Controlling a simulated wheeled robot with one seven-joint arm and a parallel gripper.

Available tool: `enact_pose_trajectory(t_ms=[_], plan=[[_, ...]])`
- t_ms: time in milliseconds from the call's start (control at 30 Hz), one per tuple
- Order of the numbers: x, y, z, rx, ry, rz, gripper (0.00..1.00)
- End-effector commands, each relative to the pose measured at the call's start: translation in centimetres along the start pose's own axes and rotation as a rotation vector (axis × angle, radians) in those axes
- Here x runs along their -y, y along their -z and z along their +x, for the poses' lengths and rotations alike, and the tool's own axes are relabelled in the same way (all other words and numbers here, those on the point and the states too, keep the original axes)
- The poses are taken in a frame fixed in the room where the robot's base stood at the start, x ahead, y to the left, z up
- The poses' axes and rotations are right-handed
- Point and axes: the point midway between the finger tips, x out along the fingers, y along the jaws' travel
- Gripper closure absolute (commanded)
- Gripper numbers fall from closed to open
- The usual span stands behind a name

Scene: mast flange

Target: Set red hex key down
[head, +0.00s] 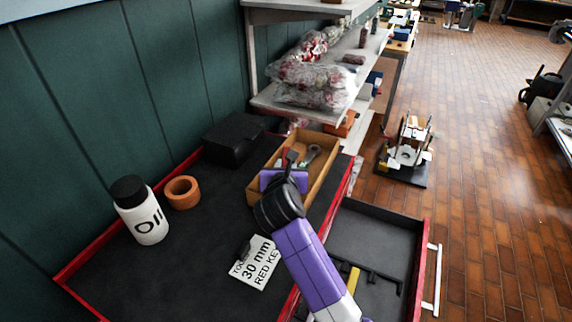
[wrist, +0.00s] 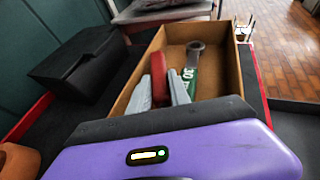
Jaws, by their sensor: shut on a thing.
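My gripper (wrist: 160,88) is shut on the red hex key (wrist: 158,72), which shows as a red piece between the two grey fingers in the wrist view. The rest of the key is hidden by the fingers and the purple gripper body. In the head view my gripper (head: 287,162) is over the near part of an open wooden box (head: 262,164) on the black bench top. Whether the key touches the box floor, I cannot tell.
A wrench marked 30 (wrist: 191,70) lies in the box, right of my fingers. A black case (head: 232,138), orange ring (head: 182,192), oil bottle (head: 142,212) and printed card (head: 255,262) stand or lie on the bench top (head: 190,270). An open drawer (head: 375,235) is at the right.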

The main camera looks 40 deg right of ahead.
Motion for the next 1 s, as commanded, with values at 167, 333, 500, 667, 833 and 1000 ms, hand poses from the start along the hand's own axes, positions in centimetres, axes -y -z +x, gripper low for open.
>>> enact_pose_trajectory(t_ms=[167, 333, 500, 667, 833, 1000], plan=[[0.1, 0.9, 0.3, -0.008, 0.003, -0.005, 1.00], [0.2, 1.3, 0.4, -0.014, 0.004, -0.007, 0.69], [0.2, 1.6, 0.4, -0.017, 0.005, -0.009, 0.55], [0.2, 1.6, 0.4, -0.019, 0.006, -0.010, 0.55], [0.1, 1.0, 0.2, -0.017, 0.003, -0.009, 0.55], [0.1, 0.3, -2.4, -0.012, 0.002, -0.009, 0.55]])
